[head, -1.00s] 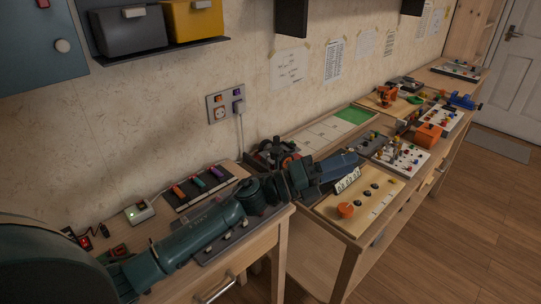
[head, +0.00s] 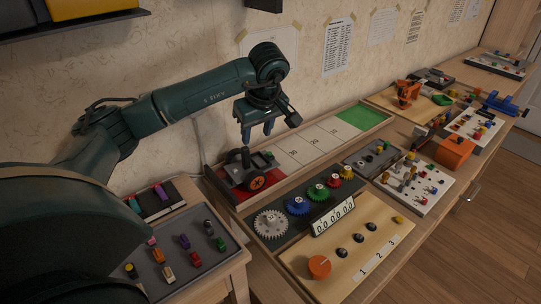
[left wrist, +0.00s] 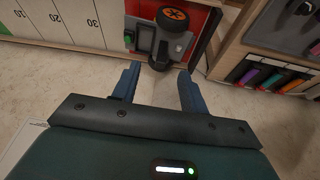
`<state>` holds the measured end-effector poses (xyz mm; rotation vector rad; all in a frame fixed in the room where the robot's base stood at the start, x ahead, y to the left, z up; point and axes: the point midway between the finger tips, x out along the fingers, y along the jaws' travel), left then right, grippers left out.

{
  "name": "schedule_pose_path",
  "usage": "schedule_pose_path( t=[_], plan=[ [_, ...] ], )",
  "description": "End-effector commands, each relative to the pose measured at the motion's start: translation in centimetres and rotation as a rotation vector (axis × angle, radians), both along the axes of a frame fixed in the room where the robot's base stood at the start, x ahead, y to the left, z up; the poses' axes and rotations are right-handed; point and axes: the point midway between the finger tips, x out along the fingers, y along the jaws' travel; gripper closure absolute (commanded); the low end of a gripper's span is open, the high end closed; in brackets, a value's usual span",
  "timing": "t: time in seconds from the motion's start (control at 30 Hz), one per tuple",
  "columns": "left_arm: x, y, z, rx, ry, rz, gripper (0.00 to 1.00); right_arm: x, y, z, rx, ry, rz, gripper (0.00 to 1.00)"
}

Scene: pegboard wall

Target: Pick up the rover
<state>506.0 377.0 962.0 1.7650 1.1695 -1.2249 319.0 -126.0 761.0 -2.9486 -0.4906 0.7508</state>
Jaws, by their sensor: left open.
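The rover (head: 246,172) is a small dark vehicle with black wheels that have orange hubs. It stands on the red end of a long wooden track tray (head: 306,146) against the wall. It also shows in the left wrist view (left wrist: 163,40), at the top centre, beyond the fingertips. My left gripper (head: 257,137) is above the rover, pointing down, with its blue fingers apart and nothing between them; its fingers also show in the left wrist view (left wrist: 158,80). The rover's far side is partly hidden. My right gripper is not in view.
A gear board (head: 310,201) with coloured gears and a panel with an orange knob (head: 319,267) lie in front of the tray. A grey tray of small coloured pieces (head: 183,250) is at lower left. The wall is close behind the rover.

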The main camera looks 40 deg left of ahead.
Motion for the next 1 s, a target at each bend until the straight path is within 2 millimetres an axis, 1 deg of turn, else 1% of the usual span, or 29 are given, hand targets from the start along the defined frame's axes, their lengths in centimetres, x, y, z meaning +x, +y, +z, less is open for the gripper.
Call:
schedule_pose_path(
  t=[0.03, 0.1, 0.17, 0.4, 0.5, 0.67, 0.73, 0.9, 1.0],
  plan=[
    [-0.2, 0.9, 0.2, 0.04, 0.008, 0.002, 0.56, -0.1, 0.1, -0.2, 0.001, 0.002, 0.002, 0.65],
    [-0.4, 1.7, -0.1, 0.069, 0.017, 0.006, 0.56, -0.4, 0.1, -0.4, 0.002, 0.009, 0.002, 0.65],
    [-0.4, 2.1, -0.8, 0.078, 0.023, 0.006, 0.56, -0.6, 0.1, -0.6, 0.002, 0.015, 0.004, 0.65],
    [0.2, 3.7, -5.0, 0.076, 0.022, 0.006, 0.56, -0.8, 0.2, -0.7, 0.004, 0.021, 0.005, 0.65],
    [0.4, 4.1, -6.2, 0.073, 0.021, 0.007, 0.56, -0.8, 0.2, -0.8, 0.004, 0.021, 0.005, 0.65],
    [0.6, 4.4, -7.1, 0.074, 0.019, 0.006, 0.56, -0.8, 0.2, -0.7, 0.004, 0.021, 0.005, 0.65],
    [0.7, 4.6, -7.7, 0.072, 0.019, 0.006, 0.56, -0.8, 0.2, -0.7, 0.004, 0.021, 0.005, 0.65],
    [1.1, 5.4, -10.2, 0.071, 0.02, 0.007, 0.56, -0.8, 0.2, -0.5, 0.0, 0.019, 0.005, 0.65],
    [1.3, 5.8, -11.3, 0.071, 0.018, 0.007, 0.56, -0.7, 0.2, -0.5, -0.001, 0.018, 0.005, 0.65]
  ],
)
